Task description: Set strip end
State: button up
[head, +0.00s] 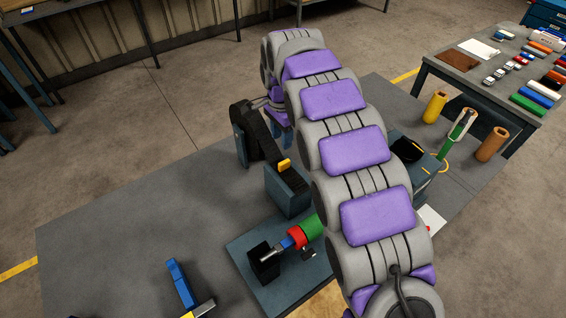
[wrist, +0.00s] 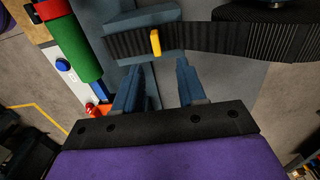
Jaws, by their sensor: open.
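A black ribbed strip (head: 275,160) runs from a dark upright holder (head: 244,140) down to a blue-grey block (head: 287,192) in the head view. A yellow tab (head: 284,165) sits on the strip near the block. In the wrist view the strip (wrist: 200,40) crosses the top, with the yellow tab (wrist: 155,42) just ahead of the fingers. My gripper (wrist: 159,72) is open and empty, its two blue-grey fingers pointing at the strip. In the head view my gripper (head: 282,132) shows partly, behind the strip; my arm hides much of the bench.
A red, green and blue roller (head: 305,233) lies on a plate near the block. A blue and yellow tool (head: 182,285) lies front left. Several cylinders (head: 435,107) stand at the bench's right edge. The bench's left side (head: 130,220) is clear.

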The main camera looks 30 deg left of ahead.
aim_at(284, 162)
jog(key=f, duration=0.3)
jog(key=f+b, duration=0.1)
jog(key=f, duration=0.2)
jog(key=d+f+b, duration=0.1)
jog(key=f, duration=0.3)
jog(key=shift+a+f, duration=0.4)
jog(key=shift+f, duration=0.2)
jog(key=shift+d+r, duration=0.1)
jog(key=shift+d, duration=0.35)
jog(key=shift+c, duration=1.2)
jog(key=shift+a, duration=0.1)
grip_shut()
jog(key=shift+s, duration=0.1)
